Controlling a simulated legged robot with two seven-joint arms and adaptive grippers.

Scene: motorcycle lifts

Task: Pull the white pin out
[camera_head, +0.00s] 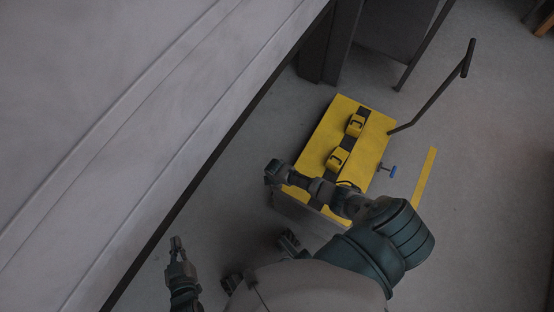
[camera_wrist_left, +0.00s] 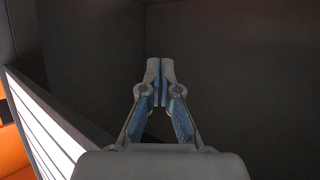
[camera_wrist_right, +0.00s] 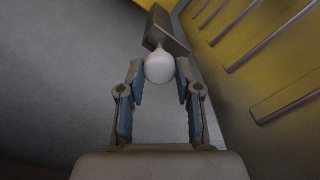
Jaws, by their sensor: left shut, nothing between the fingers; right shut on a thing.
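The white pin (camera_wrist_right: 159,68) shows in the right wrist view as a round white knob in front of a grey metal bracket (camera_wrist_right: 166,32). My right gripper (camera_wrist_right: 159,76) is shut on the knob, with one fingertip at each side of it. In the head view the pin and the right fingertips cannot be made out; my right arm reaches left across the near end of the yellow lift (camera_head: 318,140). My left gripper (camera_head: 176,243) is at the lower left of the head view. In the left wrist view its fingertips (camera_wrist_left: 161,69) are together and empty.
The yellow lift carries two yellow clamps (camera_head: 338,158) and a dark bar handle (camera_head: 440,88). A blue-ended knob (camera_head: 392,170) sticks out at its right side. A large grey panel (camera_head: 120,100) fills the upper left.

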